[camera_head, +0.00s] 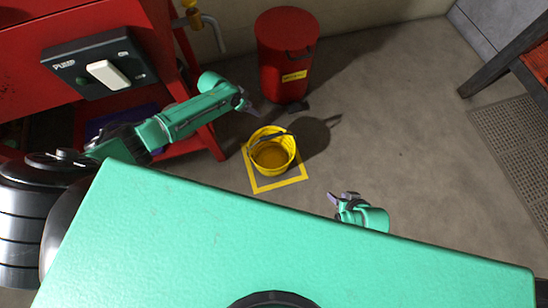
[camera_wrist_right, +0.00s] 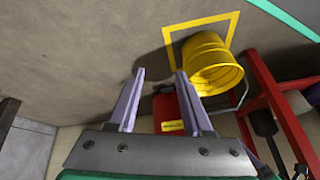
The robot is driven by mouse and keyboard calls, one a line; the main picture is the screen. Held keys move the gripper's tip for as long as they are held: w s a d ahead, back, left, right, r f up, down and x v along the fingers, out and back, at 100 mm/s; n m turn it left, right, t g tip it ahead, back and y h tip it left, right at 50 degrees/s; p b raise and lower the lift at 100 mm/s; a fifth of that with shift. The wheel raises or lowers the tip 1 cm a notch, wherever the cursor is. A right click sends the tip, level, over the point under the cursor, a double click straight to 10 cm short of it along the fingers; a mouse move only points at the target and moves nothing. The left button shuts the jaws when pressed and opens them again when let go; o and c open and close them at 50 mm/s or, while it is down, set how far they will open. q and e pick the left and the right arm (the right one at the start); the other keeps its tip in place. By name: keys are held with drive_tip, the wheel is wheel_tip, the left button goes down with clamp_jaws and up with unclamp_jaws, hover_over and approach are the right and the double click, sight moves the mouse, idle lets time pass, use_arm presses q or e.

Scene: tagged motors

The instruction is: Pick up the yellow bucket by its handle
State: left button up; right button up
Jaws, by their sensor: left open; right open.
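The yellow bucket (camera_head: 272,155) stands upright on the floor inside a yellow square outline (camera_head: 280,186). My right gripper (camera_head: 336,200) is open and empty, to the right of and nearer than the bucket. In the right wrist view, the two fingers of my right gripper (camera_wrist_right: 158,84) are apart, and the bucket (camera_wrist_right: 212,64) is beyond them to the right, not between them.
A red bin (camera_head: 284,75) with a yellow label stands behind the bucket. A red cabinet (camera_head: 85,50) with a pump switch (camera_head: 104,73) is at the left. A dark-framed seat (camera_head: 515,60) and a floor grate (camera_head: 515,140) are at the right. The floor between is clear.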

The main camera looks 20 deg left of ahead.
drive_tip(key=w+a+r+t+y+b, duration=0.2)
drive_tip(key=w+a+r+b, duration=0.15)
drive_tip(key=a+b, duration=0.2)
use_arm(q)
drive_tip(key=s+d+f+m+g+b, duration=0.1)
drive_tip(key=d+f, duration=0.1)
drive_tip(key=s+d+f+m+g+h+b, duration=0.1)
drive_tip(key=d+f, duration=0.1)
drive_tip(key=f, duration=0.1)
drive_tip(key=s+d+f+m+g+b, duration=0.1)
drive_tip(key=s+d+f, duration=0.1)
drive_tip(key=f, duration=0.1)
drive_tip(key=shift+d+f+b, duration=0.1)
drive_tip(key=shift+d+b, duration=0.25)
drive_tip(key=shift+b, duration=0.05)
drive_tip(key=b+x, duration=0.3)
drive_tip(key=x, duration=0.3)
drive_tip(key=shift+d+f, duration=0.2)
drive_tip(key=shift+d, duration=0.1)
use_arm(e)
drive_tip(key=a+f+m+t+y, duration=0.1)
drive_tip(key=a+f+t+y, duration=0.1)
drive_tip(key=a+f+t, duration=0.2)
drive_tip(key=shift+s+f+t, duration=0.2)
drive_tip(key=shift+f+t, duration=0.1)
drive_tip(key=shift+f, duration=0.65)
use_arm(q)
clamp_jaws()
use_arm(e)
drive_tip(key=shift+a, duration=0.1)
